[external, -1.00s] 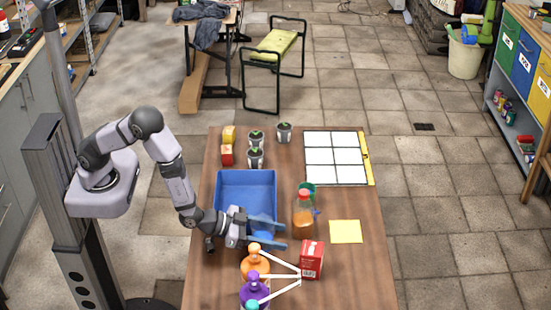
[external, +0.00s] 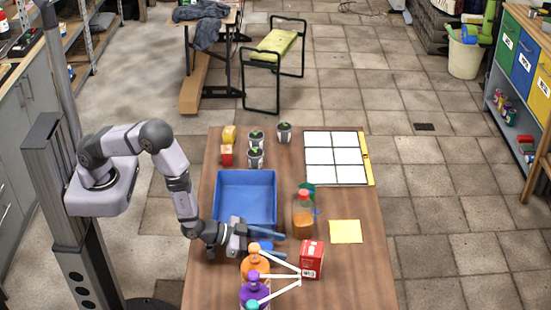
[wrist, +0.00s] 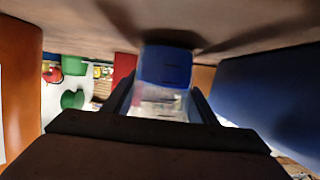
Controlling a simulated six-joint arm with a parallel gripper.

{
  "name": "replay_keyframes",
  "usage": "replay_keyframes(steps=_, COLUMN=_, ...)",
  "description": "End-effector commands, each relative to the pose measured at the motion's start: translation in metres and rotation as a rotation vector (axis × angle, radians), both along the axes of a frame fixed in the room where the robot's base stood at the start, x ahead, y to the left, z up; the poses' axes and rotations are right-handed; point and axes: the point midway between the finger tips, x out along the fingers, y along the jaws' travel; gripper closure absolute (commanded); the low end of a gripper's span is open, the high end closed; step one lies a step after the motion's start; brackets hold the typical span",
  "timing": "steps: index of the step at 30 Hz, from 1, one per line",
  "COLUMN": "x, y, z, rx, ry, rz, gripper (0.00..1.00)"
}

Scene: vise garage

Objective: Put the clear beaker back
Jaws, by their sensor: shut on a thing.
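The clear beaker (wrist: 160,104) shows in the wrist view as a see-through body with a blue part (wrist: 165,66) on the table side. My gripper (wrist: 162,108) is shut on it, with a dark finger on each side. In the external view my gripper (external: 268,245) is low over the table, just in front of the blue bin and behind the orange bottle. There the beaker is mostly hidden by the fingers; only a bit of blue shows between them.
The blue bin (external: 245,178) stands behind my gripper. Orange (external: 255,267) and purple (external: 254,292) pump bottles stand close in front. A red box (external: 312,260) and an orange-filled bottle (external: 303,216) are to the right. A white grid board (external: 335,158) lies at the back right.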

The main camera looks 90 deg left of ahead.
Motion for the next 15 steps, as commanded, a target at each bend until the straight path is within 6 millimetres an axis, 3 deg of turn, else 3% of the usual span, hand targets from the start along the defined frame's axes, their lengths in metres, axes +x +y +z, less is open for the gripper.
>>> replay_keyframes(steps=5, x=0.0002, y=0.0, z=-0.0041, rx=0.0, ry=-0.001, rz=0.0, gripper=0.76)
replay_keyframes(steps=6, x=-0.0001, y=0.0001, z=-0.0034, rx=0.0, ry=0.0, rz=0.0, gripper=0.41)
replay_keyframes(steps=8, x=-0.0002, y=0.0001, z=-0.003, rx=0.0, ry=0.001, rz=0.0, gripper=0.29)
replay_keyframes(steps=15, x=-0.0002, y=0.0001, z=-0.003, rx=0.0, ry=0.001, rz=0.0, gripper=0.29)
